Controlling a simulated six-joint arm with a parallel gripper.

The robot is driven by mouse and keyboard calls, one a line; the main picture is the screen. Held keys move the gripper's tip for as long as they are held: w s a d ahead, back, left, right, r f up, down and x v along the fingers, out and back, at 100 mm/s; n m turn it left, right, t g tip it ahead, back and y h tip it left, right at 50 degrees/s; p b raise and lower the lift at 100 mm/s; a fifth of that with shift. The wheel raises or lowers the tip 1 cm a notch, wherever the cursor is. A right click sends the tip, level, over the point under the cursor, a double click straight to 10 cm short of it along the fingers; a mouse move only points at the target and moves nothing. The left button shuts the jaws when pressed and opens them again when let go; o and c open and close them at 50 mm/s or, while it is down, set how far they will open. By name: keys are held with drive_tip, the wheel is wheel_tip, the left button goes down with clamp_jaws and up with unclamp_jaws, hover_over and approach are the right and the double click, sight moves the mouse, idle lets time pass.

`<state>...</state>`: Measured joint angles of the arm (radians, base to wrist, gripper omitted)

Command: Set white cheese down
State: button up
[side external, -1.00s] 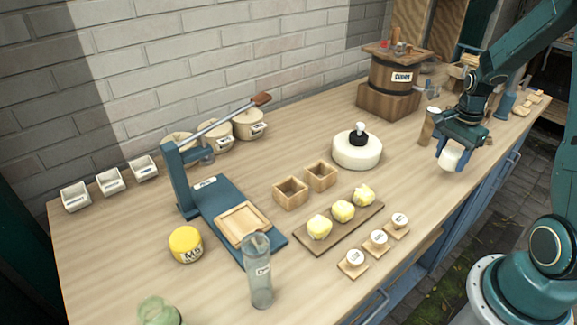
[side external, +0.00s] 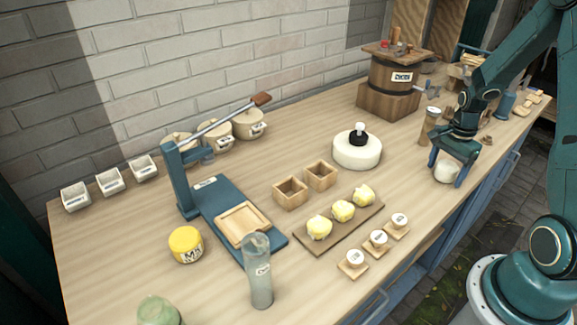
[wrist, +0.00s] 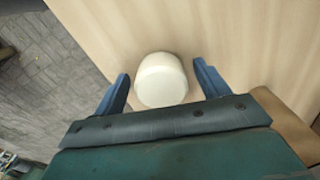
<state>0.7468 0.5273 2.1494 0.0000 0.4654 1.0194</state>
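The white cheese (side external: 446,171) is a small, pale rounded block on the wooden counter near its right front edge. It also shows in the wrist view (wrist: 162,82). My gripper (side external: 448,177) is above it with the fingers pointing down on either side. In the wrist view, my gripper (wrist: 161,70) is open, with a gap between each blue finger and the cheese. The cheese appears to rest on the counter, with its far side partly hidden by the gripper.
A wooden cylinder (side external: 430,122) stands close behind my gripper. The churn (side external: 393,80) is further back. A board (side external: 342,228) with yellow lumps is nearer. Counter between is clear.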

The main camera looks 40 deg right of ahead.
sight(447, 165)
drive_tip(key=shift+r, duration=0.2)
wheel_tip(447, 165, up, 12)
idle(0.9)
idle(0.5)
drive_tip(key=s+a+r+n+t, duration=0.2)
drive_tip(key=s+a+r+n, duration=0.1)
drive_tip(key=a+n, duration=0.3)
drive_tip(key=s+a+r+n+t, duration=0.1)
drive_tip(key=s+a+r+n, duration=0.2)
drive_tip(key=a, duration=0.8)
drive_tip(key=s+a+r+n+t, duration=0.2)
drive_tip(key=a+r+n, duration=0.4)
drive_tip(key=n, duration=0.5)
drive_tip(key=shift+s+a+r+t, duration=0.3)
drive_tip(key=shift+s+a, duration=0.6)
drive_tip(key=shift+a, duration=0.35)
